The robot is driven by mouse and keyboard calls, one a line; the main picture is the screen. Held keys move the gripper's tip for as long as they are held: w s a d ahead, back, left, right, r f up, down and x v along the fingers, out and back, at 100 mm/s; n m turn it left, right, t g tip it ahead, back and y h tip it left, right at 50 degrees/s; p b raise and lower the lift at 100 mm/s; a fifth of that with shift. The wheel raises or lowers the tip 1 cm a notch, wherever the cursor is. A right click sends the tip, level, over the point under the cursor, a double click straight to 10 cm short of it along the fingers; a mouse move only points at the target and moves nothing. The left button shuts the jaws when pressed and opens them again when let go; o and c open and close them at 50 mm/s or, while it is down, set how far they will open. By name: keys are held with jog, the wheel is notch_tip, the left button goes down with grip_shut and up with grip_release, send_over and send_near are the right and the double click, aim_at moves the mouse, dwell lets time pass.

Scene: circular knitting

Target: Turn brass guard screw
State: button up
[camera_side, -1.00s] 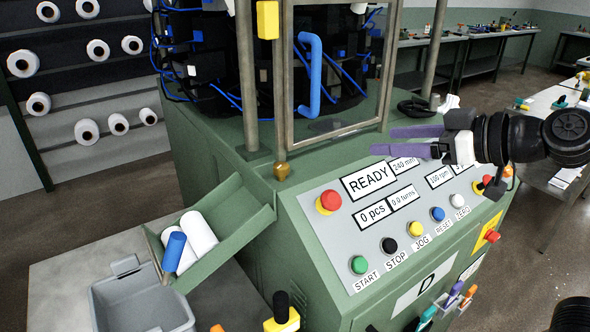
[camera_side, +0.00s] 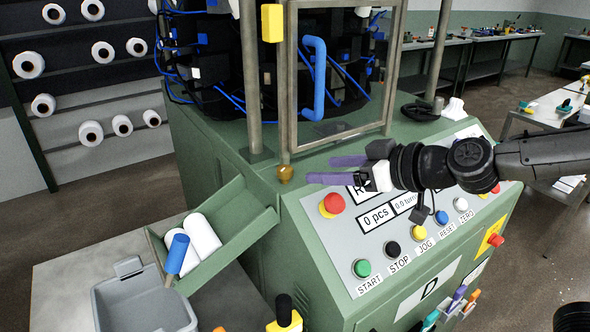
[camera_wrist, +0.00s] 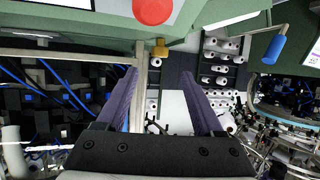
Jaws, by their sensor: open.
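The brass guard screw (camera_side: 285,173) sits at the lower left corner of the metal-framed guard (camera_side: 290,90), on the green machine's top edge. In the wrist view the brass screw (camera_wrist: 159,48) shows at top centre, just beyond and between the fingertips. My gripper (camera_side: 319,170) is open, with purple fingers pointing left at the screw. A short gap shows between the fingertips and the screw in the side view. In the wrist view my gripper (camera_wrist: 159,72) has nothing between its fingers.
The button panel (camera_side: 385,265) lies below my gripper, with a red button (camera_side: 333,202) close under the fingertips. A blue guard handle (camera_side: 318,80) stands above. A green chute (camera_side: 240,228) with white rolls and a grey bin (camera_side: 145,300) are at lower left.

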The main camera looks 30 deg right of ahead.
aim_at(290, 170)
jog(key=shift+x, duration=4.45)
grip_shut()
